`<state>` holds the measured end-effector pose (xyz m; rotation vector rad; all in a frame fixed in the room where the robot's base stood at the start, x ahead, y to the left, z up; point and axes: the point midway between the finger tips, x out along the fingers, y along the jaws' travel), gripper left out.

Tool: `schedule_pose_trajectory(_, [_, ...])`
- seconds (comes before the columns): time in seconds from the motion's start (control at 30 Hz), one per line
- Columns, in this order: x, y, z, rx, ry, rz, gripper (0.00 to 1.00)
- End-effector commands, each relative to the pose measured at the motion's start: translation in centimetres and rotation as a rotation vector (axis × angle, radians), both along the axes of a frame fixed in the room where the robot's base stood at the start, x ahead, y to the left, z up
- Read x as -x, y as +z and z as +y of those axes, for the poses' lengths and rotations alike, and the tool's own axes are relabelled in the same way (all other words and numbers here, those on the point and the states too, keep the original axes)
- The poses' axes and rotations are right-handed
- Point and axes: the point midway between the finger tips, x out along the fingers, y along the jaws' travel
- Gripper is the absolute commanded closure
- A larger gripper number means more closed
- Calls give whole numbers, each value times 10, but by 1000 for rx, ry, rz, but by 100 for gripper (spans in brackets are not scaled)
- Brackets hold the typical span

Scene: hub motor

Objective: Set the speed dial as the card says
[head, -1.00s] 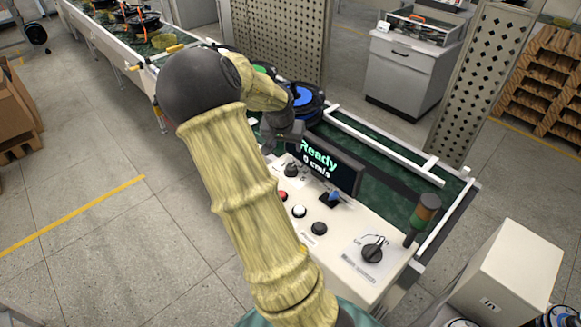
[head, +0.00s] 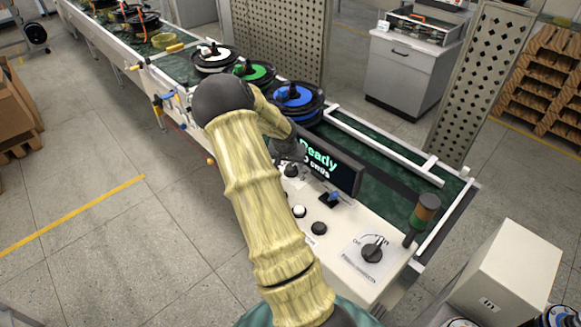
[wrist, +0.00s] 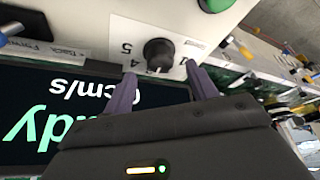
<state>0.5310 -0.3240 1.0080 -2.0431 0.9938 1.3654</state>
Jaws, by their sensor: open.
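The speed dial (wrist: 158,52) is a black round knob on a white panel, with printed numbers around it; 4, 5 and 1 are legible in the wrist view. A pale mark shows at its edge nearest my gripper. My gripper (wrist: 160,69) is open, with its two purple fingertips on either side of the dial's near edge; I cannot tell if they touch it. In the head view the dial (head: 291,170) is partly hidden by my gripper (head: 287,154). The display (head: 328,166) reads "Ready" and 0 cm/s. I cannot make out a card with a setting.
The conveyor (head: 370,150) behind carries wheel-like parts on the left.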

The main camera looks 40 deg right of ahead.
Motion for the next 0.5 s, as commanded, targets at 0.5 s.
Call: schedule_pose_trajectory(0.5, [-11, -42, -14, -1, -1, -1, 43])
